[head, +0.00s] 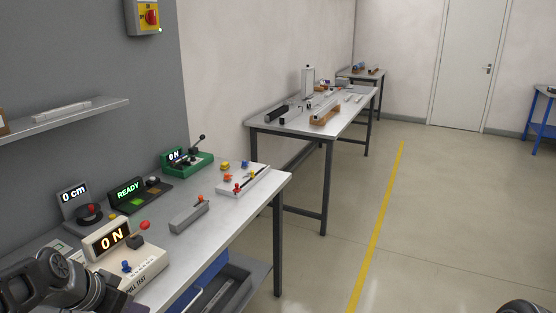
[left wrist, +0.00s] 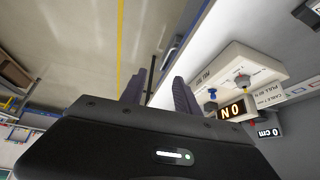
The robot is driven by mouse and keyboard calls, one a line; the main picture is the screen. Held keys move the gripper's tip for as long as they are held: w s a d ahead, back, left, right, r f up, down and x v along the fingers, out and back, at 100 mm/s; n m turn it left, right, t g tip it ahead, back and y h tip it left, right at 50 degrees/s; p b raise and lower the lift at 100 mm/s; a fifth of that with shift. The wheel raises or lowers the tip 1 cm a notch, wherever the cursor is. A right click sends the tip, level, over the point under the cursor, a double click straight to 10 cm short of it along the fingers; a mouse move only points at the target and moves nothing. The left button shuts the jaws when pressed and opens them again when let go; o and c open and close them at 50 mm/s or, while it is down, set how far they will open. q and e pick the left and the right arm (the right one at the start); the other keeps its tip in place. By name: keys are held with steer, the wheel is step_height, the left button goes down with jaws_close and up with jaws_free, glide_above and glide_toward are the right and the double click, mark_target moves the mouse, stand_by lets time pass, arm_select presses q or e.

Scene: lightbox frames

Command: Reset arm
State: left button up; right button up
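My left arm (head: 55,285) enters the head view at the lower left, over the near corner of the workbench. Its gripper fingers cannot be made out there. In the left wrist view my left gripper (left wrist: 158,82) has two dark fingers set apart, with nothing seen held between them. The white pull-test box (head: 138,267) with its "ON" display is close by; it also shows in the left wrist view (left wrist: 245,75), turned over, to the right of the fingers and apart from them. My right gripper is not in view.
The workbench (head: 222,232) carries a "READY" panel (head: 130,191), a "0 cm" display (head: 74,199), a green lever box (head: 190,163) and a grey block (head: 189,217). A shelf (head: 62,120) juts from the wall above. Open floor (head: 440,230) lies to the right.

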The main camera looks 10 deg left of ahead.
arm_select(q)
steer(key=w+d+f+n, duration=0.35)
steer(key=w+f, duration=0.25)
steer(key=f, duration=0.3)
steer(key=d+f+n+h, duration=0.1)
steer(key=d+f+n, duration=0.1)
steer(key=d+f, duration=1.05)
steer(key=s+d+f+g+h, duration=0.1)
steer(key=s+d+f+g, duration=0.2)
steer(key=s+d+f, duration=0.4)
steer(key=s+d+f+m+g+h, duration=0.1)
steer(key=s+d+f+g, duration=0.1)
steer(key=s+d+f, duration=0.5)
steer(key=s+f, duration=0.2)
steer(key=s, duration=0.3)
steer(key=shift+s+d+f+g, duration=0.25)
steer(key=shift+s+f+g, duration=0.1)
steer(key=shift+s+g, duration=0.05)
steer(key=shift+m, duration=0.25)
